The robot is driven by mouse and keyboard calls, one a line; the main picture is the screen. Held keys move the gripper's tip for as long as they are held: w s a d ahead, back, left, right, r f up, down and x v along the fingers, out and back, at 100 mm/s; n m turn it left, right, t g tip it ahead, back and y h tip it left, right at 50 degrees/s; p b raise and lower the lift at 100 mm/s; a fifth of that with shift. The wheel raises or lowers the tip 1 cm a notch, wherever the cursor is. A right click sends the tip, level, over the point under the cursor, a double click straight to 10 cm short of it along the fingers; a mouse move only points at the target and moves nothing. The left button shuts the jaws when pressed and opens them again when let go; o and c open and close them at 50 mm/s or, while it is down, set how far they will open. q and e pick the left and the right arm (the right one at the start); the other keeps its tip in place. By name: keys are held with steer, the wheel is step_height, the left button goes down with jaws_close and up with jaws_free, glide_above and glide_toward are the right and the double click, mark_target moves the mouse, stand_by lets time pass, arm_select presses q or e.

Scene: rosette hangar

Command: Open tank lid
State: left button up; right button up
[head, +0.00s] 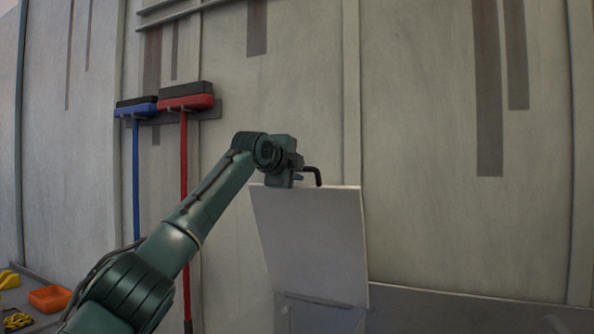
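The tank lid (310,245) is a pale grey flat panel in the middle of the head view. It stands up steeply, with its lower edge near the grey tank-like body (450,308) at the bottom. A black bent handle (314,174) shows at the lid's top edge. My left gripper (298,179) is at that top edge, just left of the handle's visible bend. Its fingers are mostly hidden, so I cannot tell whether they are open or shut on the handle. My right gripper is not in view.
A blue broom (136,160) and a red broom (184,150) hang on the grey wall at the left. An orange bin (50,298) and yellow items (9,280) lie at the lower left. The wall stands close behind the lid.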

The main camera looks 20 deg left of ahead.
arm_select(q)
steer(key=shift+o, duration=0.4)
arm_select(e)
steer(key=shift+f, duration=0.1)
